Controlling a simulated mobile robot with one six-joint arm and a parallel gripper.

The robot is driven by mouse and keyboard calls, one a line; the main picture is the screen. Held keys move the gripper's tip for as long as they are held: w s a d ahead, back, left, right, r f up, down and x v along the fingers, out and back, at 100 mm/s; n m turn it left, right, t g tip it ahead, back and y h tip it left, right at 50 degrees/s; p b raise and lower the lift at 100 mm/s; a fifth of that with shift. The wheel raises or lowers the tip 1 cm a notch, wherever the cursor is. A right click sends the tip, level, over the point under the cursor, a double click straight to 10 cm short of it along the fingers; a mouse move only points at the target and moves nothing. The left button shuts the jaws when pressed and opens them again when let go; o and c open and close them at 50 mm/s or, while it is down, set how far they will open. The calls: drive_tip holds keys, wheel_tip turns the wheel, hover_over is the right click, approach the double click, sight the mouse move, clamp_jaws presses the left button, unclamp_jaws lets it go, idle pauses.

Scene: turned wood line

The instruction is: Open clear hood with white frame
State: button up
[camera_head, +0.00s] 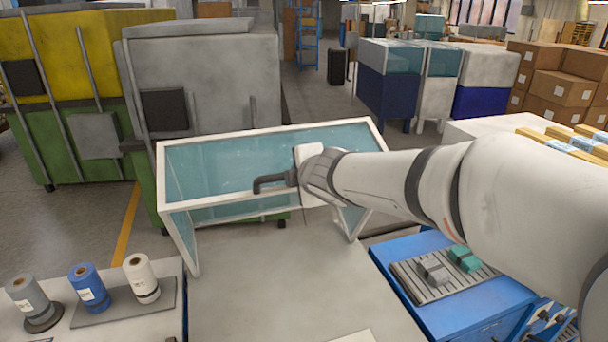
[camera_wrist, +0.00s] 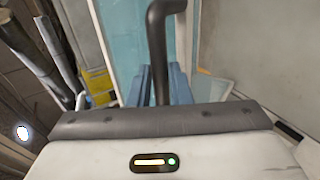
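The clear hood (camera_head: 225,165) has teal see-through panels in a white frame. In the head view it stands tilted over the pale bench top (camera_head: 280,300), with its side panels slanting down and its near side appearing raised. Its dark grey bar handle (camera_head: 270,184) runs along the near edge and also shows upright in the wrist view (camera_wrist: 157,45). My gripper (camera_wrist: 161,85) has blue fingers on both sides of the handle, close against it, and looks shut on it. In the head view my wrist hides the fingers and the handle's right part.
Grey, blue and white rolls (camera_head: 88,285) stand at the front left. A blue cabinet (camera_head: 450,300) with a slatted tray (camera_head: 410,280) stands at the right, below my arm. Large grey (camera_head: 215,80) and yellow-green machines stand behind on the left. Cardboard boxes (camera_head: 560,88) are stacked at the back right.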

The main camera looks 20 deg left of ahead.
drive_tip(key=o, duration=0.4)
drive_tip(key=shift+p+v, duration=1.35)
drive_tip(key=shift+v, duration=2.65)
drive_tip(key=s+d+f+m+g+h+b, duration=0.1)
drive_tip(key=d+f+m+h+b, duration=0.1)
drive_tip(key=d+f+m, duration=0.4)
drive_tip(key=s+d+f+m+h+b, duration=0.2)
drive_tip(key=d+m, duration=0.1)
drive_tip(key=d, duration=0.6)
drive_tip(key=s+d+f+m+g+h+b, duration=0.1)
drive_tip(key=d+f+m+h, duration=0.3)
drive_tip(key=d, duration=0.3)
drive_tip(key=s+d+f+m+g+b, duration=0.1)
drive_tip(key=s+d+f+m, duration=0.1)
drive_tip(key=s+m, duration=0.2)
drive_tip(key=s+d+f+m+g+b, duration=0.1)
drive_tip(key=s+d+f+m+g, duration=0.1)
drive_tip(key=s+d+f+m, duration=0.1)
drive_tip(key=s+d+f+m+g+y+b, duration=0.1)
drive_tip(key=s+d+f+m, duration=0.1)
drive_tip(key=s+m, duration=0.3)
drive_tip(key=shift+s+d+f+g, duration=0.4)
drive_tip(key=shift+s+f, duration=0.25)
drive_tip(key=shift+f, duration=0.1)
